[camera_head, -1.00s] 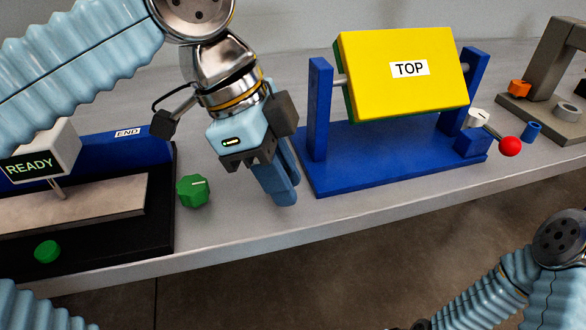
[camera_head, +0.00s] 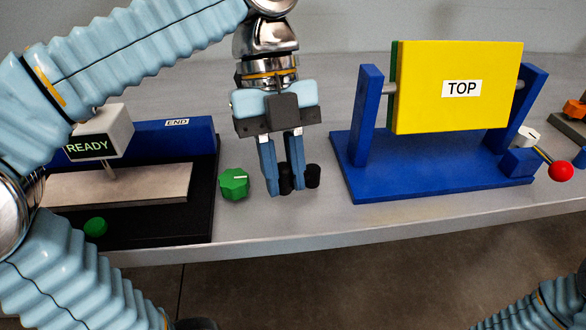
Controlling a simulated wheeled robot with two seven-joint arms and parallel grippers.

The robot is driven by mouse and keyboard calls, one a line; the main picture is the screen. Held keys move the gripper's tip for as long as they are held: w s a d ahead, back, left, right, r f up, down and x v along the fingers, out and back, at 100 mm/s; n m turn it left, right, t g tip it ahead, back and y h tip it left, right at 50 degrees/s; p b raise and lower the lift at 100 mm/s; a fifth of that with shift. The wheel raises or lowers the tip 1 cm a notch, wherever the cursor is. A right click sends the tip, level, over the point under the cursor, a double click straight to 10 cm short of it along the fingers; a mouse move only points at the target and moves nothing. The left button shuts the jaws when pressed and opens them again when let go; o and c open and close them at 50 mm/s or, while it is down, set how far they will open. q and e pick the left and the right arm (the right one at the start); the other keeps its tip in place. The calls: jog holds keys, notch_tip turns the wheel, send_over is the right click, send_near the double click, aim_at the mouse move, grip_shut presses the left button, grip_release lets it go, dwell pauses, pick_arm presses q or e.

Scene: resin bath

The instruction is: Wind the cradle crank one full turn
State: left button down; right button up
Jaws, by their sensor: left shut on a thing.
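The cradle (camera_head: 430,168) is a blue frame at right with two posts, holding a yellow block (camera_head: 425,105) labelled TOP; a strip of green shows at the block's left edge. Its crank is at the right post, with a red ball handle (camera_head: 561,171) pointing down and to the right. My left gripper (camera_head: 284,188) points down over the table, left of the cradle and well apart from the crank. It is shut on a small black piece (camera_head: 285,180), mostly hidden between the fingers. A second black cylinder (camera_head: 313,176) shows beside the right finger. My right gripper is out of view.
A green knob (camera_head: 234,184) stands just left of my left gripper. Further left is a black station (camera_head: 175,228) with a READY display (camera_head: 88,147) and a green button (camera_head: 95,227). A white dial (camera_head: 529,135) is by the crank. The table's front edge (camera_head: 340,232) is close.

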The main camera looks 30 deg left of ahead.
pick_arm(q)
jog(key=shift+w+a+f+m+g+y, duration=0.1)
jog(key=shift+w+a+m+g+y, duration=0.25)
jog(key=shift+m, duration=0.55)
jog(key=shift+w+a+m+g+y, duration=0.1)
jog(key=shift+a+m+y, duration=0.3)
jog(key=shift+m, duration=0.5)
jog(key=c, duration=1)
grip_release()
jog(key=shift+o, duration=0.2)
